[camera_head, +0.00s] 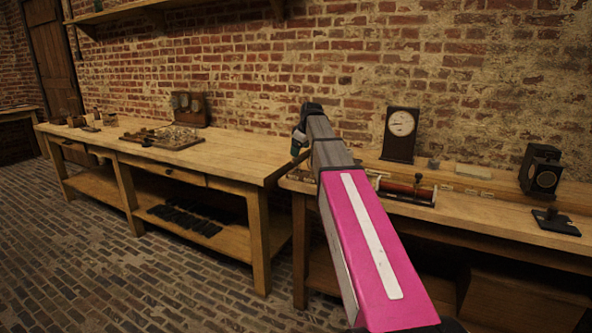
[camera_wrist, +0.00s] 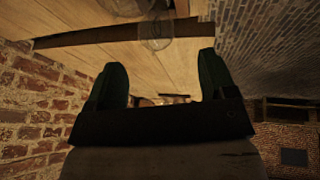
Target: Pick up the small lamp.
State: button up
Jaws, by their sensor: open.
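In the wrist view a clear, rounded glass thing (camera_wrist: 156,36), perhaps the small lamp, shows beyond my fingertips near a dark wooden edge. A second glass shape (camera_wrist: 125,5) is cut off by the top of the picture. My gripper (camera_wrist: 161,70) is open, with two green fingers wide apart and nothing between them. In the head view my gripper (camera_head: 298,143) is at the far end of my arm, above the gap between the two benches. My arm hides part of the near bench there, and I cannot make out the lamp in that view.
The right bench (camera_head: 470,212) bears a dial instrument (camera_head: 401,134), a red coil (camera_head: 405,191) and a black boxy device (camera_head: 541,171). The left bench (camera_head: 235,160) holds a tray of small parts (camera_head: 165,138). A brick wall (camera_head: 340,80) stands close behind.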

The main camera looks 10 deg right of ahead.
aim_at(297, 171)
jog(key=x, duration=0.8)
jog(key=shift+w+d, duration=0.15)
jog(key=shift+d, duration=0.05)
jog(key=c, duration=1.1)
